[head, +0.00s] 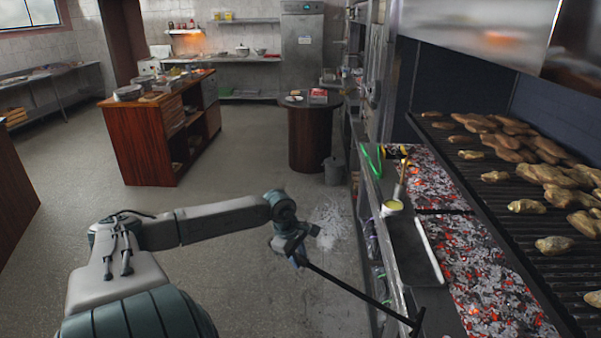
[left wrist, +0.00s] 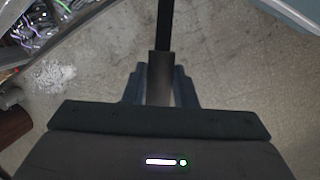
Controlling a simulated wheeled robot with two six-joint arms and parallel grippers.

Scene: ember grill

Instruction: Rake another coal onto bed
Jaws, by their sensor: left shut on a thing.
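My left gripper (head: 299,256) is shut on the handle of a long dark rake (head: 345,287), above the floor to the left of the grill. The rake slants down to the right, and its crosswise head (head: 418,321) is over the grill's front ledge; whether it touches cannot be told. In the left wrist view the rake handle (left wrist: 163,30) runs straight out from between the fingers (left wrist: 159,88). The bed of glowing coals (head: 490,285) lies to the right of the rake head, with another stretch of coals (head: 433,182) farther back. My right gripper is not in view.
A grate with many browned pieces of food (head: 553,244) is at the right. A round table (head: 311,130) and a wooden counter (head: 143,139) stand behind.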

